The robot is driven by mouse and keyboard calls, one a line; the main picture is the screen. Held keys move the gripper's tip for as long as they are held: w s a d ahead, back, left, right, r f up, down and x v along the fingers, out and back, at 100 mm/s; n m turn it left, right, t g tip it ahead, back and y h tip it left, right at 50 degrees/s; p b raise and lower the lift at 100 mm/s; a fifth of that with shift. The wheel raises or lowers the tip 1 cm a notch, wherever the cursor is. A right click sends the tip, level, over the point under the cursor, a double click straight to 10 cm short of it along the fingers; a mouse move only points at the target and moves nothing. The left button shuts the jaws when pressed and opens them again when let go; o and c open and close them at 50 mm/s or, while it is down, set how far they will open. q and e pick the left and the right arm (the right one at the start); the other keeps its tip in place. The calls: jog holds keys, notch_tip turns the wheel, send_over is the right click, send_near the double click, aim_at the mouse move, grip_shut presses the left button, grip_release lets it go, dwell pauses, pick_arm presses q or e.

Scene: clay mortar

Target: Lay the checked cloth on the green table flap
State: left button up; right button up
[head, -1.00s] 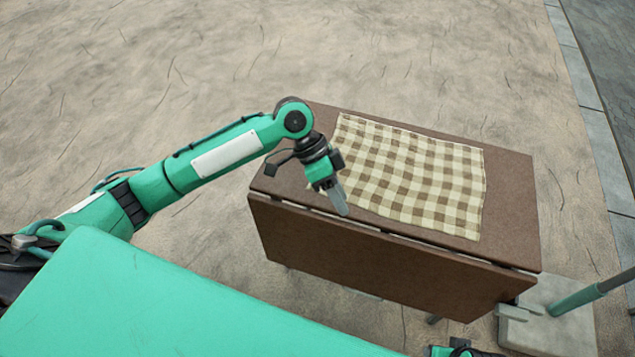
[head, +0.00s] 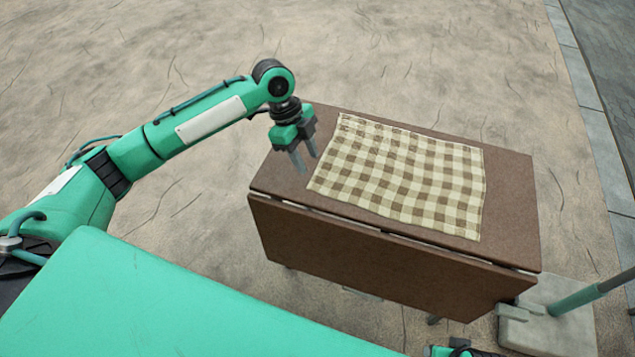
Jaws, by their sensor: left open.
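The checked cloth (head: 408,175), cream and brown, lies spread nearly flat on the brown table top (head: 512,200). Its near right corner reaches close to the hinge line. The table's flap (head: 385,262) hangs down along the near side. It looks brown, not green, and nothing lies on it. My left gripper (head: 306,164) is open and empty, with its fingers pointing down over the left end of the table top. It is just left of the cloth's left edge and appears apart from it.
A pale base block (head: 540,315) with a green pole (head: 580,298) stands at the table's right end. Bare sandy ground lies behind and left of the table. A paved edge (head: 590,110) runs down the right side.

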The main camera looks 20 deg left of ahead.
aim_at(318, 185)
pick_arm(q)
jog(key=shift+x, duration=3.1)
jog(key=shift+c, duration=0.3)
grip_shut()
jog(key=shift+r, duration=2.25)
